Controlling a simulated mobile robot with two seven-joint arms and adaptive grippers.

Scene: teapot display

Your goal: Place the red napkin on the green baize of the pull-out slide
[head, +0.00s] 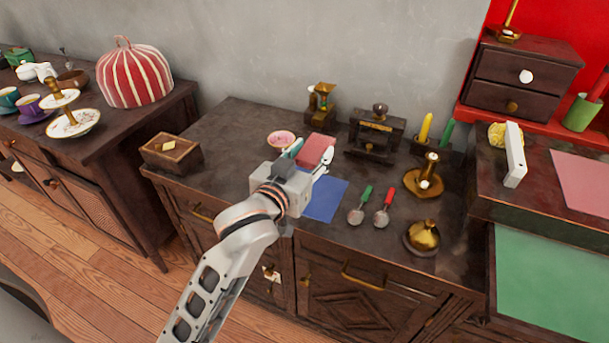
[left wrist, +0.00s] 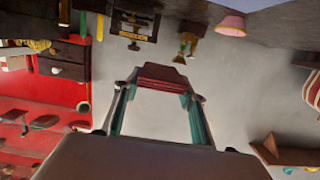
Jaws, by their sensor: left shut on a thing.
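The red napkin (head: 317,148) is a small folded red block in the head view. My left gripper (head: 307,158) is shut on it, with a fingertip at either side. In the left wrist view the red napkin (left wrist: 160,76) sits between the fingertips. It appears above the dark cabinet top, though its exact height is hard to tell. The green baize (head: 552,282) of the pull-out slide lies at the lower right of the head view, bare where visible. My right gripper is not in view.
A blue cloth (head: 328,199) lies beside my left gripper, partly hidden. A green-handled spoon (head: 357,214), a red-handled one (head: 383,217) and brass pieces (head: 422,236) stand between it and the slide. A pink sheet (head: 583,182) lies on the desk above the slide.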

